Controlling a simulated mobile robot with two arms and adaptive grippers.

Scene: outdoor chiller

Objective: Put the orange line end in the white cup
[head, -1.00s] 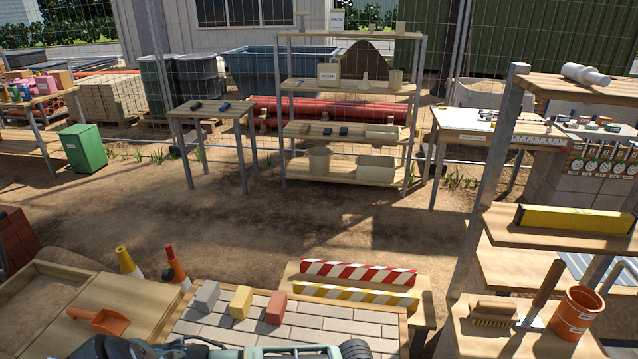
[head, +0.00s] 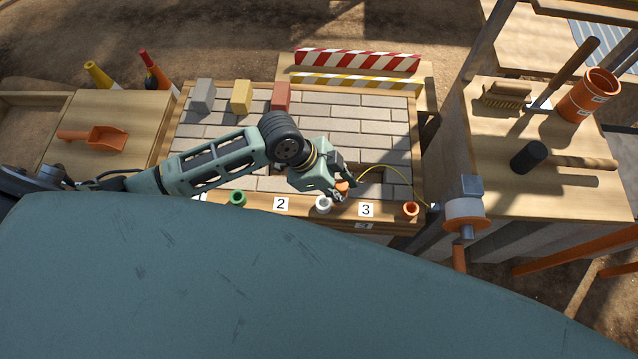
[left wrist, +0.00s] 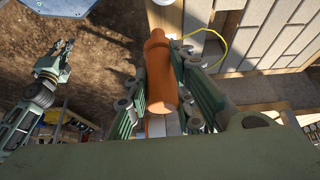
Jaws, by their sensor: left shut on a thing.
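The orange line end (head: 343,187) is in my left gripper (head: 338,190), above the front edge of the paved bench. In the left wrist view the orange line end (left wrist: 160,75) is clamped between both fingers. A thin yellow line (head: 385,168) runs from it to the right. The white cup (head: 323,204) is at the bench's front edge, just below and left of the line end, which is outside it. A pale patch under the line end in the left wrist view is unclear. My right gripper (left wrist: 58,55) shows small there, its jaws too small to judge.
A reel (head: 465,215) is at the bench's right. Three blocks stand at the back left of the paving. A mallet (head: 530,156) lies on the right shelf.

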